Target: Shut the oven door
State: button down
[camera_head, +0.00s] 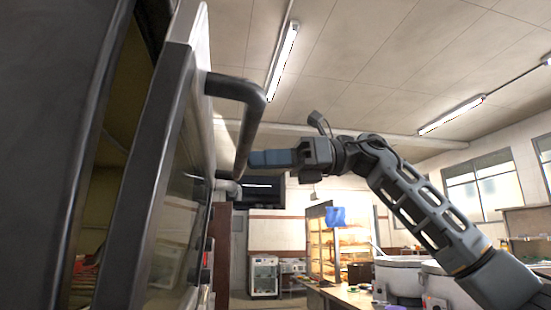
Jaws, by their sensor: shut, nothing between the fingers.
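The oven (45,130) fills the left side of the head view. Its door (150,180) stands partly open, with a gap that shows the inside between the door and the oven body. A dark bent handle (245,110) sticks out from the door's outer side. My gripper (256,158) is shut and empty. Its fingertips point left and appear right at the lower part of the handle; I cannot tell if they touch it. My arm comes in from the lower right.
Large stockpots (400,278) stand on a counter at the lower right. A lit glass display cabinet (322,245) and a small white appliance (264,275) are farther back. The space between the door and the counter looks open.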

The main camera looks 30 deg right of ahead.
aim_at(214, 155)
jog(key=a+p, duration=0.1)
jog(key=a+r+h+p, duration=0.1)
jog(key=shift+w+a+r, duration=0.3)
jog(key=shift+w+a, duration=0.05)
jog(key=shift+w, duration=0.05)
jog(key=shift+w+a+f, duration=0.1)
jog(key=shift+a, duration=0.1)
jog(key=shift+a, duration=0.1)
